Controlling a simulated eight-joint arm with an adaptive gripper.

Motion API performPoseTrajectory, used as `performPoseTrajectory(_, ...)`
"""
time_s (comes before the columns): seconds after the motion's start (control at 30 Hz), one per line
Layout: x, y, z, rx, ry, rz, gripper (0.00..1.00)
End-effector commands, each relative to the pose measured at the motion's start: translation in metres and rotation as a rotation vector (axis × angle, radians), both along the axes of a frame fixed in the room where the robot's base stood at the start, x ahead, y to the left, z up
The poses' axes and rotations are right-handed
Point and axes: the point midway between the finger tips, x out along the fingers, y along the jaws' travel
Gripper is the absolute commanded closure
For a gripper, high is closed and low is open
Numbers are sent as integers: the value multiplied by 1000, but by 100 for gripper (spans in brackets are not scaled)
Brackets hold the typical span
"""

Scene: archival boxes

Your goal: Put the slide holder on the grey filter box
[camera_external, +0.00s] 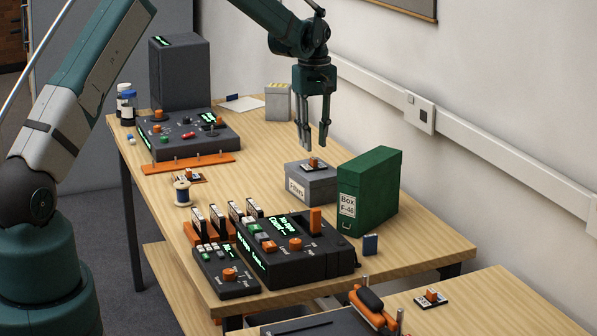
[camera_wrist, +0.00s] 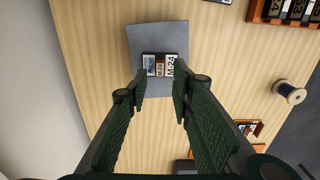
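The grey filter box (camera_external: 312,189), labelled "Filters", stands on the wooden table. A small slide holder with a dark base and an orange knob (camera_external: 314,164) sits on its lid. In the wrist view the slide holder (camera_wrist: 159,65) lies on the grey lid (camera_wrist: 157,33), showing a label, an orange middle and a pale blue picture. My gripper (camera_external: 314,146) is directly above the box, fingers pointing down and apart, with nothing between them.
A tall green box (camera_external: 369,192) stands close right of the filter box. A similar small holder (camera_external: 190,177) lies near a thread spool (camera_external: 182,193); another (camera_external: 431,298) is on the front table. Consoles (camera_external: 290,248) and an orange rack (camera_external: 205,235) stand at front left.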

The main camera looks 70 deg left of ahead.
Motion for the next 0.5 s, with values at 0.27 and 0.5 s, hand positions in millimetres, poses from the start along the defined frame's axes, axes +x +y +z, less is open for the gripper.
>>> performPoseTrajectory(0.27,0,0,44,0,0,0,77)
performPoseTrajectory(0.5,0,0,65,0,0,0,77)
